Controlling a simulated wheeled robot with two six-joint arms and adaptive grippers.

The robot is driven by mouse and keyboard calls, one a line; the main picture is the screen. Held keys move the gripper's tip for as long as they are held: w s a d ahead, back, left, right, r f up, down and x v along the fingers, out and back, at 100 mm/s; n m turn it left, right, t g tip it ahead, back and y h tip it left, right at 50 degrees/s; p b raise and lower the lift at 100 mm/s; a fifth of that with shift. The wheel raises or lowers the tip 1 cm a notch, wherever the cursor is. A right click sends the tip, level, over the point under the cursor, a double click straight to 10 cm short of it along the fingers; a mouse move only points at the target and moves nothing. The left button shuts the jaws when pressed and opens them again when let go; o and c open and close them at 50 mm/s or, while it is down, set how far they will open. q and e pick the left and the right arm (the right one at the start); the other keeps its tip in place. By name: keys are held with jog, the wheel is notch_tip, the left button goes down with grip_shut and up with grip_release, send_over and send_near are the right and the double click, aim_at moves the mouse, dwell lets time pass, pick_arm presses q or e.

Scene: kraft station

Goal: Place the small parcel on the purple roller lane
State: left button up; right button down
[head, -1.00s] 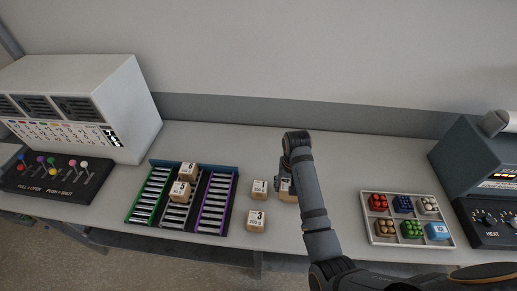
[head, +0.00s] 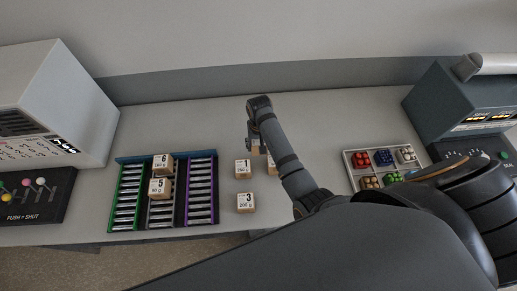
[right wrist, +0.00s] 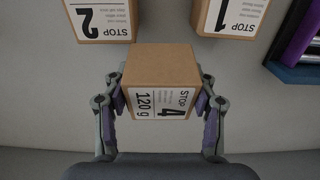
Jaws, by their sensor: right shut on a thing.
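A cardboard parcel marked 4, 120 g (right wrist: 162,76) sits between the fingers of my right gripper (right wrist: 162,105), which is shut on it. In the head view my right gripper (head: 254,140) is above the bench behind parcel 1 (head: 243,169), right of the roller rack; the held parcel is mostly hidden there. The purple roller lane (head: 202,190) is the rack's right lane, and its rollers show no parcel. A purple rail (right wrist: 298,35) shows at the right wrist view's upper right. My left gripper is not in view.
Parcel 3 (head: 245,203) stands near the front edge. Parcel 2 (right wrist: 100,18) is close by. Parcels 6 (head: 163,161) and 5 (head: 160,188) are on the middle lane. The green lane (head: 127,194) is bare. A divided tray (head: 352,172) is at the right.

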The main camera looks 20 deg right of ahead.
jog(key=f, duration=0.3)
jog(key=shift+s+f, duration=0.15)
jog(key=shift+s, duration=0.25)
jog(key=shift+w+f, duration=0.15)
jog(key=shift+f, duration=0.15)
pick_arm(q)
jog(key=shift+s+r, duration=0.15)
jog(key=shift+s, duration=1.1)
pick_arm(e)
jog(key=shift+f, duration=0.1)
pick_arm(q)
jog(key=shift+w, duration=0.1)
pick_arm(e)
jog(key=shift+f, duration=0.1)
jog(key=c, duration=0.7)
grip_release()
jog(key=shift+o, duration=1.4)
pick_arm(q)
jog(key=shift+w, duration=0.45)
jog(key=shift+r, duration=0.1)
